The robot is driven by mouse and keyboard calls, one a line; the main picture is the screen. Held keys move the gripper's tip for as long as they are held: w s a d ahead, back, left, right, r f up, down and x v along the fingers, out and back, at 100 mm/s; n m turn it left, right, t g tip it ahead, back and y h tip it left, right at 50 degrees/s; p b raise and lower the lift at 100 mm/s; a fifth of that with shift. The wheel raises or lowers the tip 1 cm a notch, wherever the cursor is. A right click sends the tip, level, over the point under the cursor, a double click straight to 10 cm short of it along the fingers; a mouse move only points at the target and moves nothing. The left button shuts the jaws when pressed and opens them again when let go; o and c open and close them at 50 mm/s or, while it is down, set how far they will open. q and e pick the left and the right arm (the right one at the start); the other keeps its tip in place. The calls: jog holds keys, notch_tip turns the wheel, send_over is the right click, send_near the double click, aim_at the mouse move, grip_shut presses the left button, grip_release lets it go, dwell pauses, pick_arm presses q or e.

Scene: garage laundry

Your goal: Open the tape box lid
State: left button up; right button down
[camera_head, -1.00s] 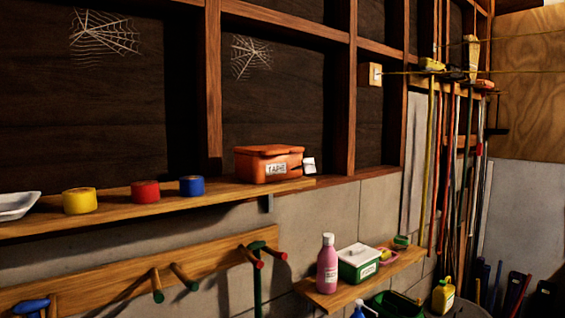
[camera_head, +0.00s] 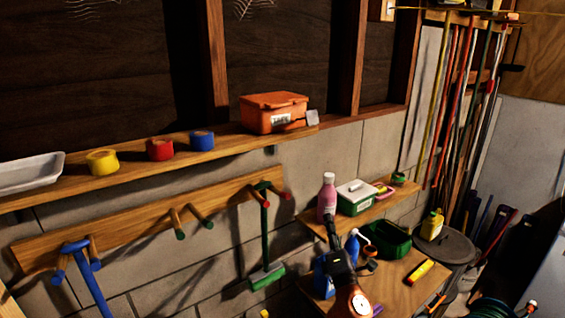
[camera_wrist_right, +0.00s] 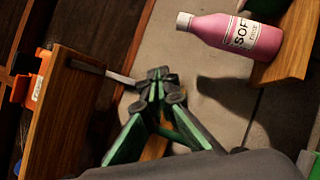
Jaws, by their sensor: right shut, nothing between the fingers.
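The orange tape box (camera_head: 270,119) stands on the upper wooden shelf, near the shelf's right end. Its lid (camera_head: 274,100) looks shut, and a white label is on its front. Part of the box (camera_wrist_right: 20,90) also shows at the left edge of the wrist view, turned on its side. My right gripper (camera_head: 331,226) is low in front of the wall, below and to the right of the box, well apart from it. In the wrist view its fingers (camera_wrist_right: 158,82) are together with nothing between them. My left gripper is not in view.
Yellow (camera_head: 102,162), red (camera_head: 159,149) and blue (camera_head: 201,141) tape rolls stand left of the box. A small grey piece (camera_head: 312,118) is at its right. A pink bottle (camera_head: 327,193) and a green-and-white box (camera_head: 356,198) stand on the lower shelf. Pegs and a green mallet hang below.

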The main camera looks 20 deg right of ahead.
jog(key=s+a+r+n+t+y, duration=0.1)
jog(key=a+r+n+t+y, duration=0.15)
jog(key=r+n, duration=0.4)
jog(key=s+a+r+n+t+y, duration=0.1)
jog(key=a+r+n+y, duration=0.25)
jog(key=r, duration=0.65)
jog(key=n+y, duration=0.6)
jog(key=n, duration=0.2)
send_near(276, 100)
jog(key=shift+w+a+r+p, duration=0.45)
jog(key=shift+a+r+p, duration=0.1)
jog(key=shift+r+p, duration=0.25)
jog(key=shift+w+a+r+p, duration=0.4)
jog(key=shift+a+r+p, duration=0.1)
jog(key=shift+r+p, duration=0.25)
